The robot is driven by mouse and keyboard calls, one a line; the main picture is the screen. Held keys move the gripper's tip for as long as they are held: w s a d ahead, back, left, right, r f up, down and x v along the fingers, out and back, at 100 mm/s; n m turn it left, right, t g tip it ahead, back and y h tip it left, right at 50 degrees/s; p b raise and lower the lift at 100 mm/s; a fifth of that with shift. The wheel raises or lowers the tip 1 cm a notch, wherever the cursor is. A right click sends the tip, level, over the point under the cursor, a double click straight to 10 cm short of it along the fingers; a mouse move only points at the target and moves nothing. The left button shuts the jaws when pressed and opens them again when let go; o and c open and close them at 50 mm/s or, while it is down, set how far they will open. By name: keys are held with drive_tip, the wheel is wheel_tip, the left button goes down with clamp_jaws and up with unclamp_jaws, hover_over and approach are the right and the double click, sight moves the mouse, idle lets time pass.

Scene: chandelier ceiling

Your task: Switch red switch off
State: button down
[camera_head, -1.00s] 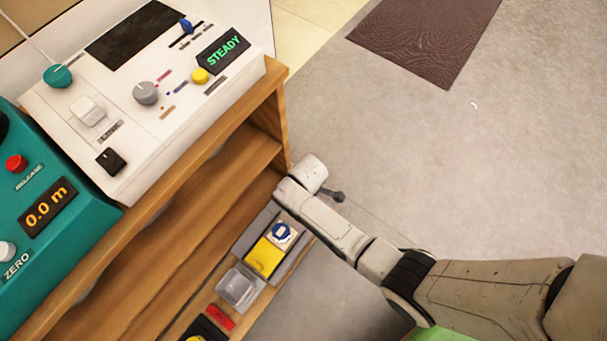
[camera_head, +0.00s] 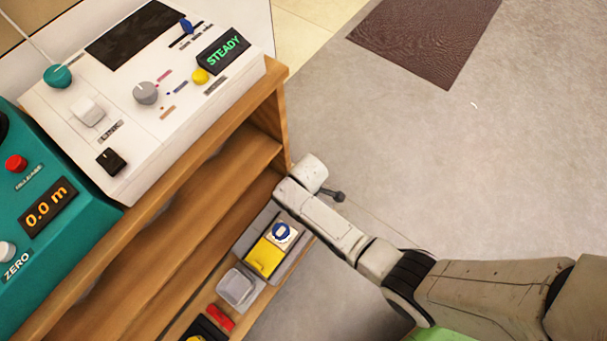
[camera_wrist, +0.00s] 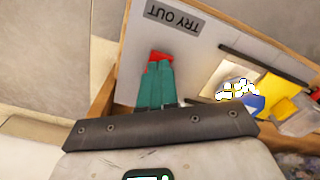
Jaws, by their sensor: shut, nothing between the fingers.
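A red piece (camera_wrist: 158,57), seemingly the red switch, shows just past my fingertips in the wrist view, against a white panel (camera_wrist: 205,70) with an upside-down "TRY OUT" label (camera_wrist: 174,17). My gripper (camera_wrist: 155,72) has teal fingers closed together and empty, with the tips at or against the red piece. I cannot tell whether they touch it, and its lower part is hidden behind them. In the head view the gripper is hidden, and my arm reaches down beside the wooden shelf. A red piece (camera_head: 221,318) on the low board there may be another control.
A white console (camera_head: 130,85) with "STEADY" display and a teal box (camera_head: 65,205) with a red button (camera_head: 16,163) stand on the wooden shelf (camera_head: 190,190). A yellow block (camera_head: 264,257) and grey-clear box (camera_head: 237,287) sit on the low board. Floor at right is open.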

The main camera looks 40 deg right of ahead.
drive_tip(key=shift+f+b, duration=0.7)
drive_tip(key=shift+f, duration=0.2)
idle(0.7)
wheel_tip(320, 180, up, 7)
drive_tip(key=p, duration=0.7)
idle(0.8)
drive_tip(key=s+d+r+m+t, duration=0.1)
drive_tip(key=s+d+r+m, duration=0.35)
drive_tip(key=s+r, duration=0.5)
drive_tip(key=s+d+r+m, duration=0.3)
drive_tip(key=s+r+m, duration=0.25)
drive_tip(key=r, duration=0.75)
wheel_tip(320, 180, up, 25)
drive_tip(key=s+p, duration=0.1)
drive_tip(key=p, duration=2.3)
drive_tip(key=shift+s+d+f+p, duration=0.15)
drive_tip(key=shift+s+f+p, duration=0.05)
drive_tip(key=shift+s+p, duration=0.15)
